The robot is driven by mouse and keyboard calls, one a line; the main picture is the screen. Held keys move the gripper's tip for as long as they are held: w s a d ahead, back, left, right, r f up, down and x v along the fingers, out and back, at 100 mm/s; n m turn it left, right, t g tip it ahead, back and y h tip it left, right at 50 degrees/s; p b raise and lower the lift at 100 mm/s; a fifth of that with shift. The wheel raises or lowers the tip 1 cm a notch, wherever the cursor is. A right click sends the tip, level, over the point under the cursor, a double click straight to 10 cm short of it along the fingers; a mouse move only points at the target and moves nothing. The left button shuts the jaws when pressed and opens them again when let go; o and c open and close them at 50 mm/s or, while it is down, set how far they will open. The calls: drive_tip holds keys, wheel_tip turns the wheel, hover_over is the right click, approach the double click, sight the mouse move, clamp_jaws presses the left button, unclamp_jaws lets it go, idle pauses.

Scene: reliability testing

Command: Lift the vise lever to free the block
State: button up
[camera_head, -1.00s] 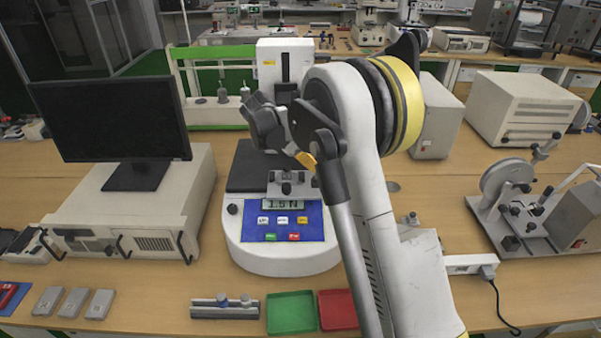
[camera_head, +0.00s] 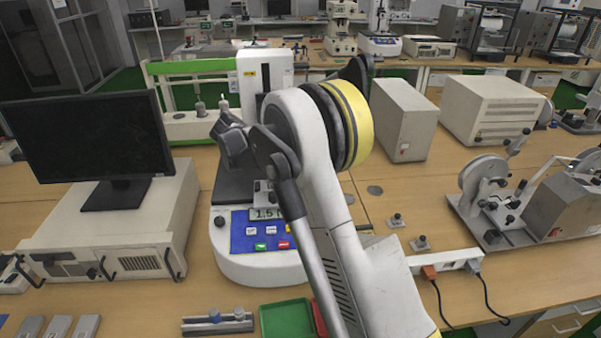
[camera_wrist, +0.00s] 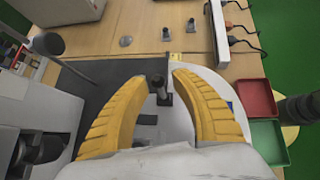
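The test machine (camera_head: 262,262) stands mid-table, with a blue keypad and a small display. A grey vise part (camera_head: 262,192) shows above the display, largely hidden behind my arm in the head view. In the wrist view my gripper (camera_wrist: 160,78) is open, its two yellow fingers spread apart. A small dark upright piece, probably the vise lever (camera_wrist: 159,88), shows between the fingertips, with gaps on both sides. I cannot tell its depth relative to the fingertips. The block cannot be made out in either view. My fingers are hidden in the head view.
A black monitor (camera_head: 88,138) on a beige case stands left. Green (camera_head: 287,318) and red (camera_head: 319,318) trays lie at the front. A power strip (camera_head: 440,260) with cables and a reel device (camera_head: 482,185) are right. The machine's column (camera_head: 264,75) rises behind.

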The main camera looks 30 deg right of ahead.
drive_tip(key=shift+o, duration=0.2)
drive_tip(key=shift+a, duration=0.1)
drive_tip(key=v, duration=1.2)
drive_tip(key=s+a+r+m+t+y+b, duration=0.1)
drive_tip(key=s+r+m+t+y, duration=0.15)
drive_tip(key=s, duration=0.45)
drive_tip(key=s+a+r+m+t+y, duration=0.15)
drive_tip(key=s+m, duration=0.25)
drive_tip(key=s, duration=0.4)
drive_tip(key=s+a+f+m+t+y, duration=0.2)
drive_tip(key=s+a+f+m, duration=0.1)
drive_tip(key=s, duration=0.4)
drive_tip(key=s+a+f+m+t+y+b, duration=0.1)
drive_tip(key=s+a+f+m+t+y, duration=0.2)
drive_tip(key=s+f+m, duration=0.2)
drive_tip(key=s+m, duration=0.1)
drive_tip(key=s, duration=0.2)
drive_tip(key=shift+s+a, duration=0.2)
drive_tip(key=shift+s, duration=0.05)
